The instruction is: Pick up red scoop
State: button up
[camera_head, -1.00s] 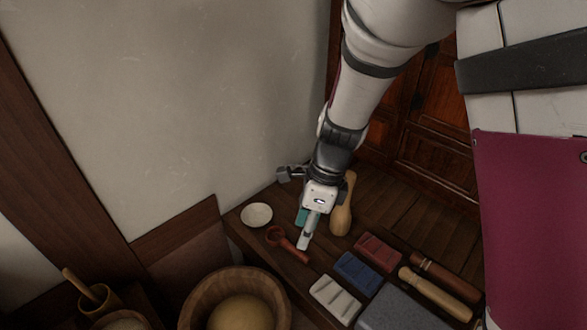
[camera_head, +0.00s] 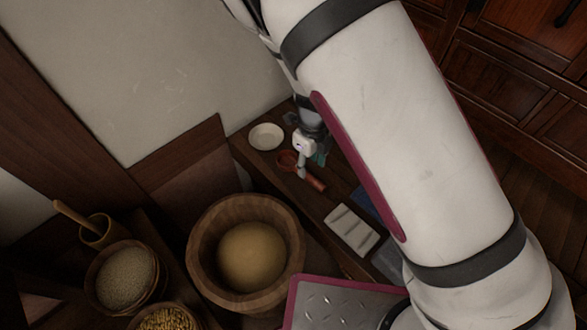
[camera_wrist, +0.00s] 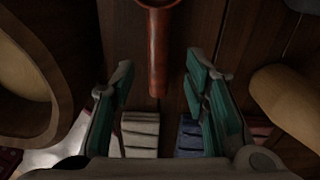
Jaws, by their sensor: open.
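The red scoop (camera_head: 314,182) lies on the dark wooden shelf (camera_head: 310,203), its round bowl near the white dish and its handle toward lower right. In the wrist view the scoop (camera_wrist: 158,50) is at top middle, with its handle running down toward the space between my fingers. My gripper (camera_head: 302,168) is at the scoop in the head view and covers part of it. The wrist view shows my gripper (camera_wrist: 157,78) open, with teal pads on both sides of the handle's line and gaps on each side. I cannot tell its exact height above the handle.
A white dish (camera_head: 266,136) is beside the scoop. A large wooden tub (camera_head: 196,243) stands in front of the shelf. A white ridged block (camera_head: 351,228) and a blue block (camera_head: 368,203) lie to the right. A tan rounded object (camera_wrist: 290,97) is right of my fingers.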

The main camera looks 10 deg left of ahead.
aim_at(307, 173)
jog(key=shift+w+a+f+b, duration=0.1)
jog(key=shift+a+f+b, duration=0.1)
jog(key=shift+f+b, duration=1.05)
jog(key=shift+w+a+f+b, duration=0.15)
jog(key=shift+f+b, duration=0.45)
jog(key=shift+f, duration=1.25)
jog(key=shift+s, duration=0.1)
jog(key=shift+r, duration=0.1)
grip_shut()
